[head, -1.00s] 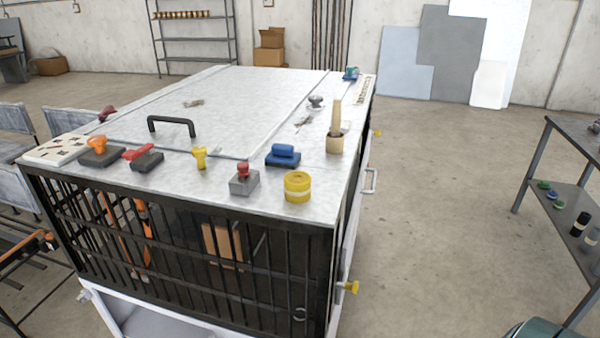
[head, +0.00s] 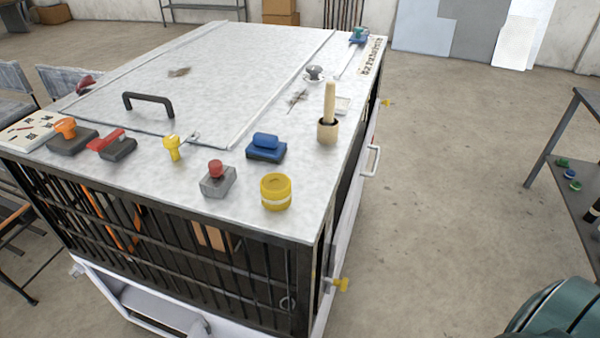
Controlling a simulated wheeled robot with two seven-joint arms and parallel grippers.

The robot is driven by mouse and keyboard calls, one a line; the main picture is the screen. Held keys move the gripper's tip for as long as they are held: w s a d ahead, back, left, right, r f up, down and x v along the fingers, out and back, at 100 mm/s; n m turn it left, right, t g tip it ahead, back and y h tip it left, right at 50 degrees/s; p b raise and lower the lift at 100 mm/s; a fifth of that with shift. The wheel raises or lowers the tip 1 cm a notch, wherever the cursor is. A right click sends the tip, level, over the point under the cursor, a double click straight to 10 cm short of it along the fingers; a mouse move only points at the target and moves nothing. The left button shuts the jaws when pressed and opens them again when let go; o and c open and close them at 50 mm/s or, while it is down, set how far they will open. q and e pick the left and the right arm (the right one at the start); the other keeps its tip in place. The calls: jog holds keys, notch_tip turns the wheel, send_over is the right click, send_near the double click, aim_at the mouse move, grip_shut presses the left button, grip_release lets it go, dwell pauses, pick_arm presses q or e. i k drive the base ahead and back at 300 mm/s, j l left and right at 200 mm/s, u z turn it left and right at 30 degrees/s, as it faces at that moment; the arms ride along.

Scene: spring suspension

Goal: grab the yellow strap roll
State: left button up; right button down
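The yellow strap roll (head: 276,192) stands on the grey metal top of the cage-like cabinet (head: 236,70), near its front right corner. It is a short yellow cylinder with a pale band around it and an open hollow top. Nothing touches it. A dark green rounded part that looks like my own arm shows at the bottom right of the head view. Neither gripper is in view.
Left of the roll stands a grey block with a red knob (head: 217,180). Behind it are a blue-handled block (head: 266,148) and a wooden cup with a stick (head: 328,125). A yellow knob (head: 172,148) and black handle (head: 148,102) are further left.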

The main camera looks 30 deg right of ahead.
aim_at(276, 189)
jog(key=i+l+z, duration=0.1)
jog(key=l, duration=0.3)
jog(key=i+l+z, duration=0.1)
jog(key=l, duration=0.35)
jog(key=i+l, duration=0.15)
jog(key=l, duration=0.25)
jog(key=z, duration=0.05)
